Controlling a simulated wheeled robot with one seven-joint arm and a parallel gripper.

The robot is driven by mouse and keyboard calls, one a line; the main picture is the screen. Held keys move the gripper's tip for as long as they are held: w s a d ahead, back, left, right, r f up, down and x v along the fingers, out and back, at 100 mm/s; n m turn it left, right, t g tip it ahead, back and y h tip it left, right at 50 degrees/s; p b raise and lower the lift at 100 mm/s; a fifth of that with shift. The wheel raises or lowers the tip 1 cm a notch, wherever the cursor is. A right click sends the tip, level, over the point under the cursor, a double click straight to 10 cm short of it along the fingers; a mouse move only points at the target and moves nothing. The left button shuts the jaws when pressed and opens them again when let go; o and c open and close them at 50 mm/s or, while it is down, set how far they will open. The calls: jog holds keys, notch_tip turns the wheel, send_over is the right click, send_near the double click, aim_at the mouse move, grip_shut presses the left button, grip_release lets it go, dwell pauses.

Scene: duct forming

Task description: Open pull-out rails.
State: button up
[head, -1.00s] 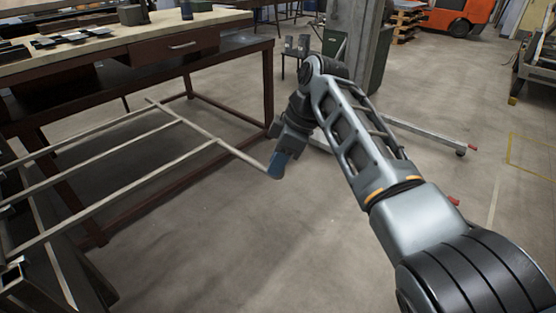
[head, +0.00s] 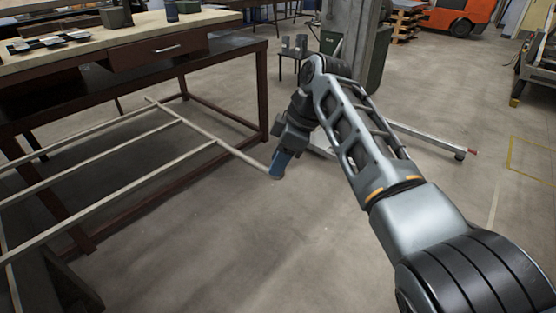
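The pull-out rails (head: 100,202) are several pale, thin parallel bars that run in from the left edge of the head view. A crossbar (head: 190,127) joins their outer ends, above the floor. My gripper (head: 277,170), with blue-grey fingers pointing down, is at the near right end of this crossbar. The bar's end meets the fingers, and the gripper appears closed on it. The fingers partly hide the contact, and the gap between them does not show clearly. The inner ends of the rails lie mostly out of view at the left.
A workbench (head: 262,90) with a drawer (head: 158,52) stands behind the rails. A dark machine part (head: 60,285) is at lower left. A concrete pillar (head: 350,60) and a low metal floor bar (head: 425,138) are beyond my arm. The floor in front is clear.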

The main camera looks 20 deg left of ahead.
jog(key=shift+o, duration=1)
jog(key=shift+s, duration=0.1)
jog(key=v, duration=0.7)
jog(key=shift+r+b, duration=0.35)
jog(key=shift+d, duration=0.15)
